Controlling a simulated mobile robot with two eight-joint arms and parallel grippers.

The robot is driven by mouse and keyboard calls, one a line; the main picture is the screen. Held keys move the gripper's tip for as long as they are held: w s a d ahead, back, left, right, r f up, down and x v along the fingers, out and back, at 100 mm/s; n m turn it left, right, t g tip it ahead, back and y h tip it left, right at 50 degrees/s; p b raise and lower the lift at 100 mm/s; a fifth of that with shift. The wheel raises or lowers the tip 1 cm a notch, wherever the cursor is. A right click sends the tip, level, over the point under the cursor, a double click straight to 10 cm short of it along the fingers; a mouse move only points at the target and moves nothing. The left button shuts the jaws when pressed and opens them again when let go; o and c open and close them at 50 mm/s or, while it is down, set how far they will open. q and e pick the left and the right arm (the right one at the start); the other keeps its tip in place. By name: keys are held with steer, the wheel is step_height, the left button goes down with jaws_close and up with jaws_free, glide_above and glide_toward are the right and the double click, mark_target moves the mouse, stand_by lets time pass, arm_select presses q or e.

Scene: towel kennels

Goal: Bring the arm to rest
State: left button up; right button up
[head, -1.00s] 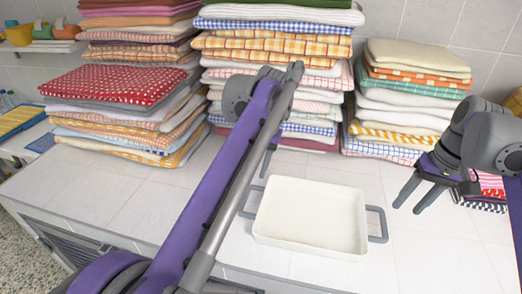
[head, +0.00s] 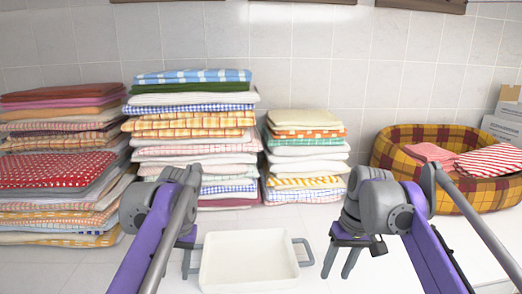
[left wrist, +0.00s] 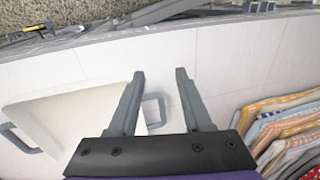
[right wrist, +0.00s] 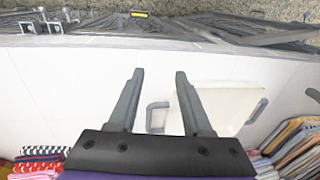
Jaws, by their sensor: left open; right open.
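My left gripper (head: 187,262) is open and empty beside the left end of the white tray. Its two fingers stand apart in the left wrist view (left wrist: 160,76), with bare counter between them. My right gripper (head: 341,262) is open and empty to the right of the tray. Its fingers are also apart in the right wrist view (right wrist: 160,76). Both forearms come in from the bottom corners of the head view, at roughly matching heights. Parts of the left fingers are hidden behind the arm in the head view.
The empty white tray (head: 248,260) with grey handles sits on the white counter between the grippers. Tall stacks of folded towels (head: 192,122) stand behind, with a shorter stack (head: 305,150) beside them. A plaid basket (head: 400,152) holding folded cloths (head: 490,160) stands at right.

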arm_select(q)
steer(key=s+d+f+t+h, duration=0.2)
steer(key=s+f+t, duration=0.3)
steer(key=s+f, duration=1.6)
steer(key=shift+s+m, duration=0.35)
steer(key=shift+m, duration=0.05)
arm_select(e)
steer(key=s+f+m+t+h, duration=0.1)
steer(key=s+f+t, duration=0.4)
steer(key=s+f, duration=1.6)
steer(key=shift+s+d+h, duration=0.2)
steer(key=shift+s+h, duration=0.1)
steer(key=shift+h, duration=0.2)
steer(key=shift+f, duration=0.1)
